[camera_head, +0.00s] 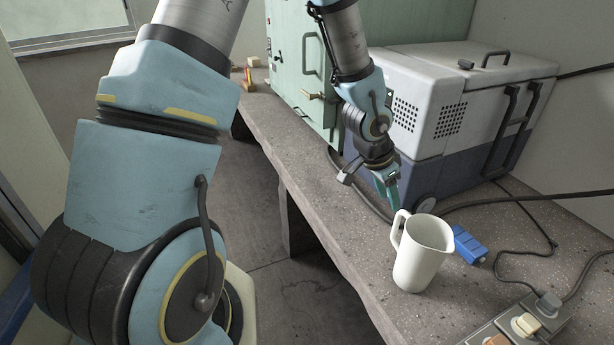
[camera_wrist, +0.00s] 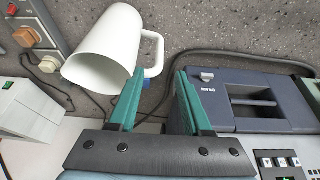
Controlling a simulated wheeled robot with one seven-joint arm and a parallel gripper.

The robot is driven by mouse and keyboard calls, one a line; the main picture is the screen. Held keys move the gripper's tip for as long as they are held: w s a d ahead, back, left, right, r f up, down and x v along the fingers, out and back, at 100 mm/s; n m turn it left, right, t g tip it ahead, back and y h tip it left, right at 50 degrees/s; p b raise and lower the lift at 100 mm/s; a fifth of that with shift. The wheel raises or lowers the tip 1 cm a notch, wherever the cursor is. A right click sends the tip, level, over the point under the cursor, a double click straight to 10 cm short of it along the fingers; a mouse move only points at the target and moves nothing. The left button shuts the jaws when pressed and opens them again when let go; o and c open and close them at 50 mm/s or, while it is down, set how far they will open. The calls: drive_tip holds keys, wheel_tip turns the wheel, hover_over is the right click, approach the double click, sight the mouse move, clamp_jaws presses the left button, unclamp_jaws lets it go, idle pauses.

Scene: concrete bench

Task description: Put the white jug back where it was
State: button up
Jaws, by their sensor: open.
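The white jug (camera_head: 423,258) stands upright on the concrete bench, its handle on the left side in the head view. In the wrist view the jug (camera_wrist: 98,48) is at the upper left, with its handle (camera_wrist: 155,48) toward the middle. My gripper (camera_head: 388,186) is just behind the jug's handle in the head view, its teal fingers pointing down toward the bench. In the wrist view my gripper (camera_wrist: 158,95) is open, with nothing visibly held between its fingers. The handle appears just beyond the fingertips. I cannot tell whether a finger touches it.
A grey-white and blue cooler-like box (camera_head: 450,115) and a green cabinet (camera_head: 300,75) stand behind. A blue object (camera_head: 468,246) lies just right of the jug. A power strip (camera_head: 520,326) and cables are at front right. The bench edge (camera_head: 335,262) is left of the jug.

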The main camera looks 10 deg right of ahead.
drive_tip(key=w+a+r+n+t+y, duration=0.1)
drive_tip(key=w+a+r+n, duration=0.15)
drive_tip(key=a, duration=0.45)
drive_tip(key=w+a+r+n+y, duration=0.1)
drive_tip(key=w+a+r+n, duration=0.15)
drive_tip(key=a, duration=0.45)
drive_tip(key=w+a+r+n+t+y, duration=0.1)
drive_tip(key=a+r+n, duration=0.15)
drive_tip(key=a, duration=0.55)
drive_tip(key=s+a+r+n, duration=0.2)
drive_tip(key=a+n, duration=0.1)
drive_tip(key=a, duration=0.3)
drive_tip(key=s+a+r+n+g+y, duration=0.1)
drive_tip(key=s+a+r+n, duration=0.1)
drive_tip(key=a, duration=0.4)
drive_tip(key=shift+s+a+n, duration=0.35)
drive_tip(key=shift+s+n, duration=0.25)
drive_tip(key=shift+n, duration=0.25)
